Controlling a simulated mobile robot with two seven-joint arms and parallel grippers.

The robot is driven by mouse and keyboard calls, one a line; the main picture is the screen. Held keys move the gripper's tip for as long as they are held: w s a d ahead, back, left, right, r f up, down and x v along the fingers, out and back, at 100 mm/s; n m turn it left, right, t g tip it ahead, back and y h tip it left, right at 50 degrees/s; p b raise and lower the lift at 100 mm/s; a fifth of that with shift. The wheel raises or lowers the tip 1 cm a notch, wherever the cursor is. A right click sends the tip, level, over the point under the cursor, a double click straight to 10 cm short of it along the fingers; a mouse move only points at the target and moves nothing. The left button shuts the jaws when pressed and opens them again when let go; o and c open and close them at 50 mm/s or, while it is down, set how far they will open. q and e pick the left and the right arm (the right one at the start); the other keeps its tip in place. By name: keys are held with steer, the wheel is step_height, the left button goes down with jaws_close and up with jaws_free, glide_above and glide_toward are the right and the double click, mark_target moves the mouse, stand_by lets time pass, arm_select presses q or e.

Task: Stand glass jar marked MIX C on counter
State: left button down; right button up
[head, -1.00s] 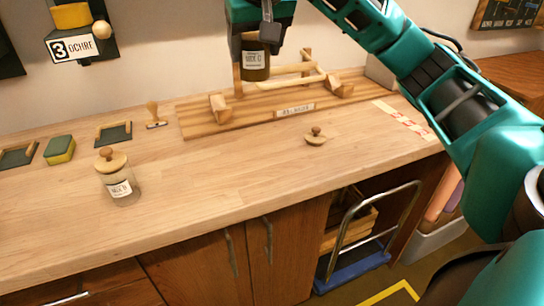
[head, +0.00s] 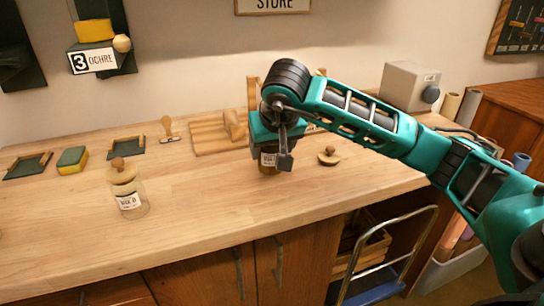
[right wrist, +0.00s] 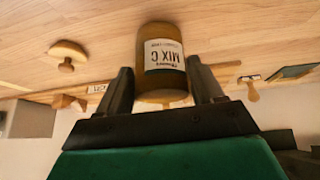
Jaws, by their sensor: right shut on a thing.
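The glass jar marked MIX C (head: 268,161) has ochre-brown contents and a white label. It also shows in the right wrist view (right wrist: 163,58), with its label readable. My right gripper (head: 276,147) is shut on it from above, with one finger on each side. The jar looks upright, low over the counter (head: 220,205) in front of the wooden rack. I cannot tell whether its base touches the counter. The gripper hides its upper part in the head view. My left gripper is not in view.
A loose wooden lid (head: 328,157) lies right of the held jar. Another lidded jar (head: 128,198) stands at left. The wooden rack (head: 215,136) is behind my arm. A stamp (head: 168,130) and a sponge (head: 72,160) lie at back left. The counter between the jars is clear.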

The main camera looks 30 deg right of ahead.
step_height(320, 180, down, 2)
steer(key=shift+f, duration=0.2)
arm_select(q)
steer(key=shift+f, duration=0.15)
arm_select(e)
steer(key=shift+f, duration=0.2)
steer(key=o, duration=1.3)
steer(key=shift+r, duration=0.15)
steer(key=shift+s+r, duration=0.1)
steer(key=shift+r, duration=0.2)
arm_select(q)
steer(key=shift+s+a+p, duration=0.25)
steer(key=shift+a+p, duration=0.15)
steer(key=shift+p, duration=0.15)
arm_select(e)
steer(key=v, duration=1.1)
steer(key=shift+s+a+r, duration=0.1)
steer(key=shift+r, duration=0.15)
